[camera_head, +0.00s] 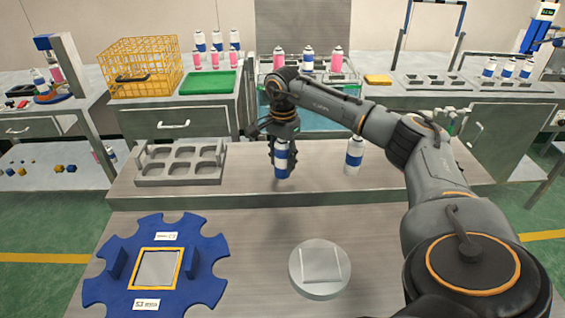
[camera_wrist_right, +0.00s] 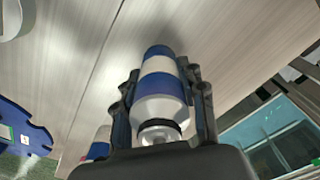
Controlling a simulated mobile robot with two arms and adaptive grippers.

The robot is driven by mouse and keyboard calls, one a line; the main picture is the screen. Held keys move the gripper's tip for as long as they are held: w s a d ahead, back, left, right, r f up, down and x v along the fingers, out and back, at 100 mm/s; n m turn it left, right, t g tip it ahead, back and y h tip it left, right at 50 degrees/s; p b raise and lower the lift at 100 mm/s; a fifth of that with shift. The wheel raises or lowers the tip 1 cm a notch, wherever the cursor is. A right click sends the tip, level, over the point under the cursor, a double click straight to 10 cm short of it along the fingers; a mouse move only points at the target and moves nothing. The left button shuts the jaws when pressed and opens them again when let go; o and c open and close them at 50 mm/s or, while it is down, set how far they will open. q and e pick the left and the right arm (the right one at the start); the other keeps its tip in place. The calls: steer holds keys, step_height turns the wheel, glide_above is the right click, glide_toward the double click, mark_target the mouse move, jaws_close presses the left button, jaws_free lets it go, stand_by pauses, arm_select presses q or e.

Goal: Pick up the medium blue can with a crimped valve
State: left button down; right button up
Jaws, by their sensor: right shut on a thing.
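A blue-and-white can (camera_head: 281,157) is between the fingers of my right gripper (camera_head: 284,166) at the middle of the raised bench shelf. The gripper is shut on it, and the can looks upright. I cannot tell whether its base touches the shelf. In the right wrist view the can (camera_wrist_right: 160,88) points away from the camera, with its metallic top (camera_wrist_right: 159,132) nearest, between the fingers; whether the valve is crimped I cannot tell. Another blue-and-white can (camera_head: 354,156) stands on the shelf to the right, apart from the gripper. My left gripper is not in view.
A grey tray with empty round pockets (camera_head: 180,179) lies on the shelf's left. In front are a blue lobed fixture (camera_head: 207,276) and a round grey disc (camera_head: 319,270). Behind stand a yellow crate (camera_head: 140,63), a green tray (camera_head: 208,83) and several pink or blue cans.

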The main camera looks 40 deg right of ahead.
mark_target(282, 148)
steer(key=shift+r, duration=0.1)
steer(key=shift+r, duration=0.5)
steer(key=r, duration=0.2)
steer(key=shift+s+a+r+b, duration=0.15)
steer(key=shift+a+r+b, duration=0.1)
steer(key=shift+r+b, duration=0.1)
steer(key=s+a+r+b, duration=0.1)
steer(key=s+a+r, duration=0.8)
steer(key=s, duration=0.1)
steer(key=s+a+f+n+p, duration=0.2)
steer(key=a+f+n, duration=0.3)
steer(key=a+n, duration=0.3)
steer(key=s+a+f+n+p, duration=0.2)
steer(key=s+a+f+n, duration=0.2)
steer(key=a+n, duration=0.3)
steer(key=a, duration=0.2)
steer(key=shift+a+f+n, duration=0.3)
steer(key=shift+f+n, duration=0.1)
